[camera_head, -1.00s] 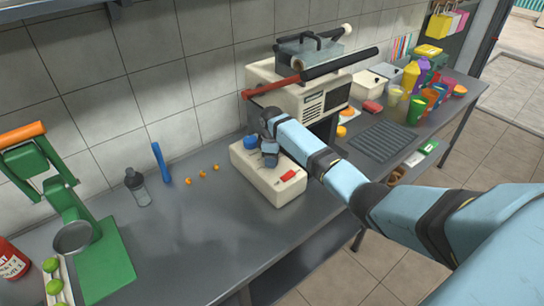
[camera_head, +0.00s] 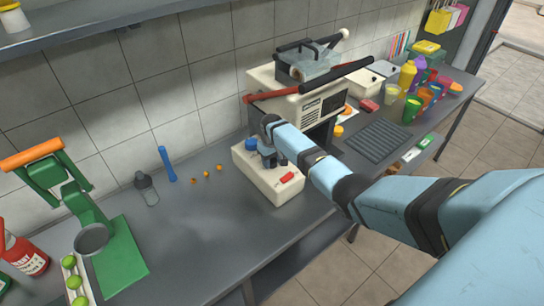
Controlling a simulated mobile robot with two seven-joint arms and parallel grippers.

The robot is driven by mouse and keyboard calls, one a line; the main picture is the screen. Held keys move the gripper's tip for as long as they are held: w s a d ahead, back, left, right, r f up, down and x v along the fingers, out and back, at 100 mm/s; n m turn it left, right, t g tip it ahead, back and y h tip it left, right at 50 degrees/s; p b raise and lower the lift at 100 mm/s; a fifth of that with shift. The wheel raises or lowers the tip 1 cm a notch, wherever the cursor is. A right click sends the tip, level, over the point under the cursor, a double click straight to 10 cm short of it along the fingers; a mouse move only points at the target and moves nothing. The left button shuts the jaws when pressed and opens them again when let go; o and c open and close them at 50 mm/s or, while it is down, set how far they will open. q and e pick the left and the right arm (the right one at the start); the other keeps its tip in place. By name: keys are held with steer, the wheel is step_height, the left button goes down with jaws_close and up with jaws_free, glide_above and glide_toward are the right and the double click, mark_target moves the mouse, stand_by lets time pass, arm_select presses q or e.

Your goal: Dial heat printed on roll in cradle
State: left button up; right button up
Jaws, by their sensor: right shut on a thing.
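A cream control box (camera_head: 278,190) stands on the grey counter, with a blue knob (camera_head: 251,144) at its back left and a red switch (camera_head: 287,177) at its front. My right gripper (camera_head: 270,160) is down on top of the box, close beside the blue knob. It is shut on a dial that its fingers mostly hide, so the setting cannot be read. Any print on the roll is too small to read. My left gripper is not in view.
A green press (camera_head: 120,258) with an orange handle stands at left. A grey bottle (camera_head: 147,188), a blue stick (camera_head: 167,164) and several small orange pieces (camera_head: 206,174) lie between. Colored cups (camera_head: 412,109) stand at right. The counter front is clear.

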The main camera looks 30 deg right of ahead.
mark_target(272, 160)
steer(key=shift+m+p, duration=0.35)
steer(key=shift+m, duration=0.45)
steer(key=o, duration=0.9)
steer(key=shift+r, duration=0.1)
step_height(272, 160, up, 14)
steer(key=shift+f+b, duration=0.15)
steer(key=shift+b, duration=0.55)
